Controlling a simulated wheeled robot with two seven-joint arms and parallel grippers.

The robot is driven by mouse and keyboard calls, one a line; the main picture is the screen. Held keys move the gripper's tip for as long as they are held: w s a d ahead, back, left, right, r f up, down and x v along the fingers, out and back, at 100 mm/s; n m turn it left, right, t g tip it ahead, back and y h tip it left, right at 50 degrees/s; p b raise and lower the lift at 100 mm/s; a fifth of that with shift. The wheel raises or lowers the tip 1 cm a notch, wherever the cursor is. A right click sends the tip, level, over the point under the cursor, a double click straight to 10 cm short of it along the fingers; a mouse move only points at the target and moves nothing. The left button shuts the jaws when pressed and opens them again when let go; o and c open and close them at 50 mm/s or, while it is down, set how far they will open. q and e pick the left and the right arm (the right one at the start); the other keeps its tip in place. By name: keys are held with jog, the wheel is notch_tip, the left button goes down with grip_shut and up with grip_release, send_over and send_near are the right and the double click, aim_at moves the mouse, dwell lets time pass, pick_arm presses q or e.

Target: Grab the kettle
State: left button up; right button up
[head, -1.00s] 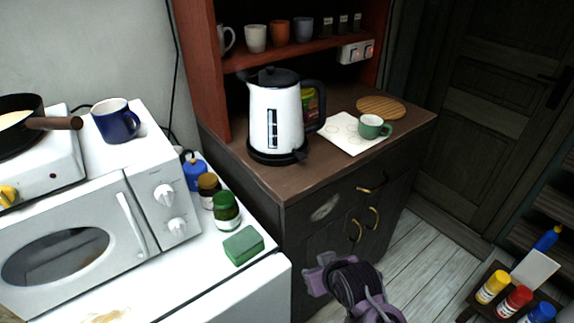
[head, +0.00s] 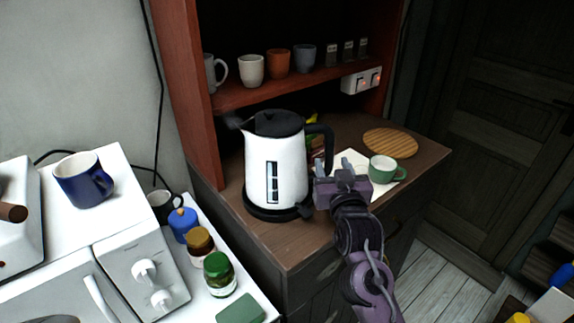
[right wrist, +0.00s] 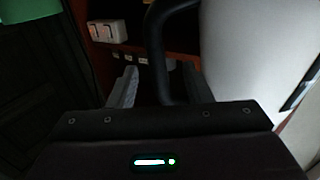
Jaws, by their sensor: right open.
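The white kettle (head: 290,172) with a black lid and black handle (head: 328,150) stands upright on its black base on the brown cabinet top. My right gripper (head: 335,178) is raised at the handle side, to the right of the kettle body. In the right wrist view the open fingers (right wrist: 160,85) stand apart with the kettle's black handle (right wrist: 157,50) between them. The white kettle body (right wrist: 245,60) fills the right of that view. Whether the fingers touch the handle cannot be told. My left gripper is not in view.
A green cup (head: 384,169) on a white sheet and a round wooden board (head: 390,142) lie right of the kettle. A shelf with several cups (head: 278,62) is above. Jars (head: 219,273) and a microwave (head: 130,285) stand at left.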

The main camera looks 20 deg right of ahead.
aim_at(330, 158)
jog(key=shift+w+d+r+p, duration=0.15)
jog(key=shift+w+r+p, duration=0.05)
jog(key=shift+w+p, duration=0.15)
jog(key=x, duration=0.1)
jog(key=p+x, duration=0.1)
jog(key=x, duration=0.1)
jog(key=shift+f, duration=0.3)
jog(key=shift+w+d+f, duration=0.2)
jog(key=shift+w+d, duration=0.05)
jog(key=shift+w, duration=0.45)
jog(key=shift+s, duration=0.1)
jog(key=c, duration=0.4)
grip_shut()
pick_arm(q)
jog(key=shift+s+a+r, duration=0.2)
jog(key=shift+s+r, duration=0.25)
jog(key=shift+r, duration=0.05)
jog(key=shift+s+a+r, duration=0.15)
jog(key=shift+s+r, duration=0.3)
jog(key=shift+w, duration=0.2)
